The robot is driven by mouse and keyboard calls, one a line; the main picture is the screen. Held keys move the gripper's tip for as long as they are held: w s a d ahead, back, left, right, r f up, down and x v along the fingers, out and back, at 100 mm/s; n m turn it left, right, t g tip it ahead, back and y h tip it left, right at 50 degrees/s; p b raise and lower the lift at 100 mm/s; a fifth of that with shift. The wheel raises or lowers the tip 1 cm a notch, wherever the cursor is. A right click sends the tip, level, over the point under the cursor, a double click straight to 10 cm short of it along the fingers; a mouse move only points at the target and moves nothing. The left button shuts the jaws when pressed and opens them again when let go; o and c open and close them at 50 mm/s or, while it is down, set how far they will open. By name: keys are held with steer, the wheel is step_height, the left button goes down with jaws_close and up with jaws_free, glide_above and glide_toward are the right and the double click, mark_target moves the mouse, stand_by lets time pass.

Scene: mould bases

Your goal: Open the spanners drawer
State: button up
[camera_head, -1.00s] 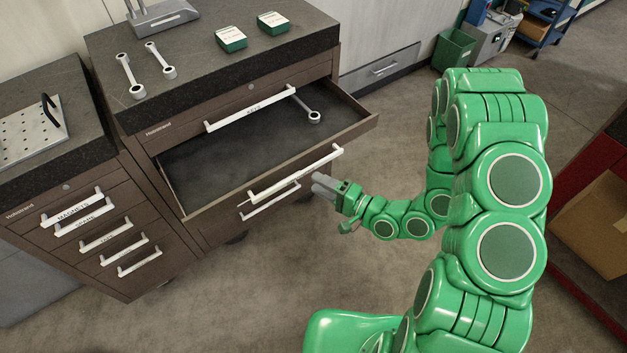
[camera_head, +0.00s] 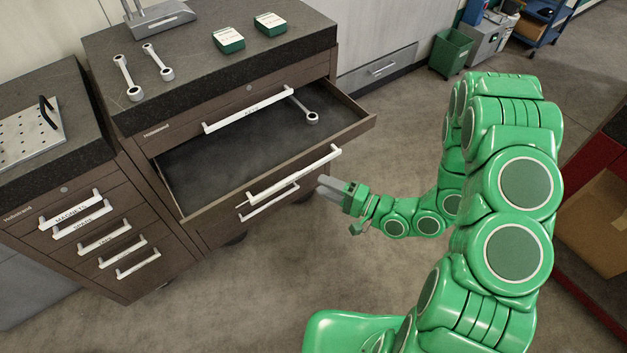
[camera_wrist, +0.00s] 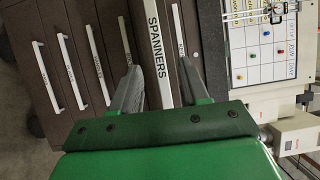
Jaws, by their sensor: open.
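The spanners drawer (camera_head: 260,160) stands pulled well out of the middle cabinet in the head view, with one spanner (camera_head: 304,110) lying inside near its back right. Its white front handle (camera_head: 282,184) reads SPANNERS in the wrist view, where the label (camera_wrist: 156,38) shows between and beyond my fingers. My gripper (camera_head: 328,188) is open and empty, a little to the right of the handle and apart from it. In the wrist view my gripper's two grey fingers (camera_wrist: 158,88) are spread.
Two spanners (camera_head: 144,70) and two green boxes (camera_head: 250,33) lie on the cabinet top. A shut drawer with a white handle (camera_head: 248,108) is above the open one. A left cabinet (camera_head: 100,235) has several shut drawers. The floor (camera_head: 240,300) in front is clear.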

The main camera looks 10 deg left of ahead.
mark_target(301, 176)
steer(key=shift+w+d+f+n+g+y, duration=0.1)
steer(key=shift+w+n+g, duration=0.5)
steer(key=shift+g, duration=0.35)
steer(key=shift+w+d+r+n+g+y, duration=0.15)
steer(key=shift+w+n+g, duration=0.2)
steer(key=shift+n+g, duration=0.45)
steer(key=shift+w+d+f+n+g+y, duration=0.15)
steer(key=shift+w+n+g, duration=0.35)
steer(key=shift+g, duration=0.55)
steer(key=shift+a, duration=3.9)
jaws_close()
